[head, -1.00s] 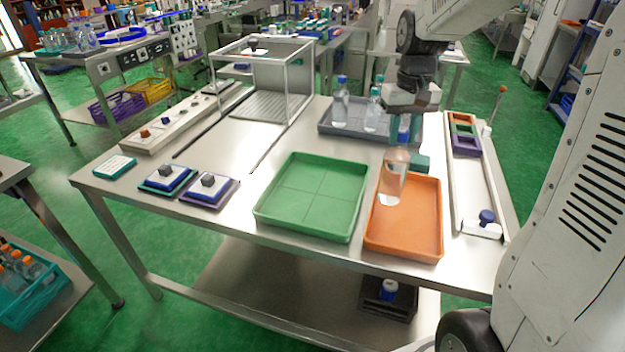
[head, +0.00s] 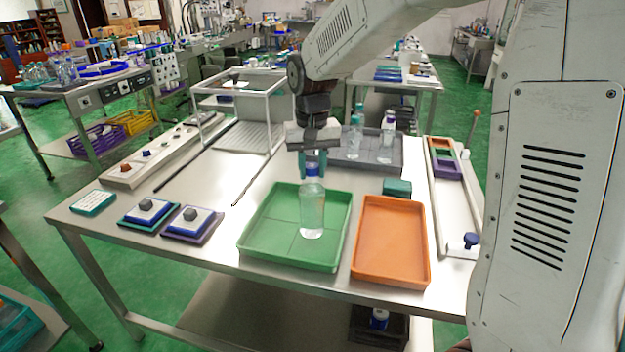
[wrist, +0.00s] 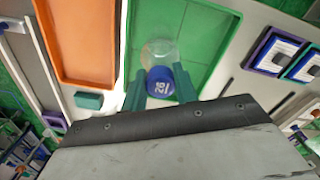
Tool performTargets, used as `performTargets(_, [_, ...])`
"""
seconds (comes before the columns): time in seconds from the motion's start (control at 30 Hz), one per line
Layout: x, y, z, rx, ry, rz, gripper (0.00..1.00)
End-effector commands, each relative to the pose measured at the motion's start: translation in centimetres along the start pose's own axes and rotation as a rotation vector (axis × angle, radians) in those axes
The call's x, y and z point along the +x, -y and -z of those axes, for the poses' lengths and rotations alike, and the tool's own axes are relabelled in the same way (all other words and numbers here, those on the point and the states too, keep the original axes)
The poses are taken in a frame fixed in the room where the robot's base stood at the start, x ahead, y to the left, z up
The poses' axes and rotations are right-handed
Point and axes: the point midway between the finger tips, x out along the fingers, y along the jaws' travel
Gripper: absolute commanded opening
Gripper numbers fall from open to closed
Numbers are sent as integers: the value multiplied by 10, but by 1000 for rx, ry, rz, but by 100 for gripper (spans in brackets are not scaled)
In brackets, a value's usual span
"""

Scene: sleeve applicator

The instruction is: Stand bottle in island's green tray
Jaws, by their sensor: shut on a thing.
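A clear bottle with a blue cap (head: 312,208) hangs upright below my gripper (head: 312,163), whose green fingers are shut on it near the cap. In the head view the bottle is over the right half of the green tray (head: 262,225); I cannot tell whether its base touches the tray floor. In the wrist view the blue cap (wrist: 160,82) sits between the fingertips (wrist: 160,90), with the clear body beyond it over the green tray (wrist: 208,22).
An empty orange tray (head: 390,240) stands right of the green one. A grey tray (head: 370,160) with clear bottles is behind, near a small green block (head: 397,187). A clear-walled frame (head: 240,110) stands at the back left.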

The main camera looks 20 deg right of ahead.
Motion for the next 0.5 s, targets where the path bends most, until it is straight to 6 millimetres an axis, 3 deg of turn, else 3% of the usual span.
performTargets(0.3, [34,0,0,0,1,0,0])
performTargets(0.5, [34,0,0,1,0,0,0])
